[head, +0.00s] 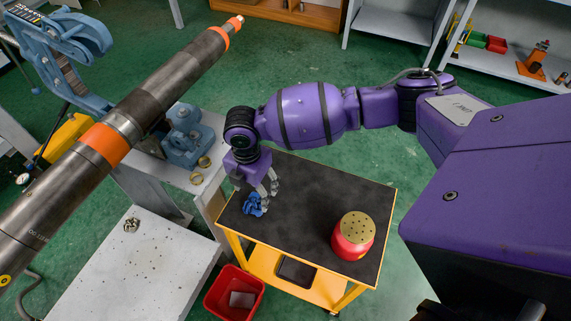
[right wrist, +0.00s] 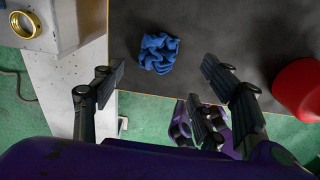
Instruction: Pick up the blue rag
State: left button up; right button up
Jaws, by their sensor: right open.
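The blue rag (head: 254,205) lies crumpled near the left end of the black cart top (head: 310,190). In the right wrist view the rag (right wrist: 158,53) lies ahead of the fingers, near the edge of the cart top. My right gripper (head: 264,190) is above the cart, close over the rag and partly in front of it in the head view. In the right wrist view my right gripper (right wrist: 165,80) is open, with the fingers apart and nothing between them.
A red can with a perforated brass-coloured top (head: 354,232) stands on the cart's right side. A red bin (head: 234,292) is on the floor at the cart's front left. A large pipe (head: 120,130) in blue vises runs along the left, with a grey bench (head: 125,270) below.

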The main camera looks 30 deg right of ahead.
aim_at(255, 201)
jog(key=shift+w+d+f, duration=0.15)
jog(key=shift+w+f, duration=0.05)
notch_tip(255, 201, down, 7)
jog(key=shift+w+r, duration=0.1)
jog(key=shift+c, duration=0.5)
jog(key=c, duration=0.7)
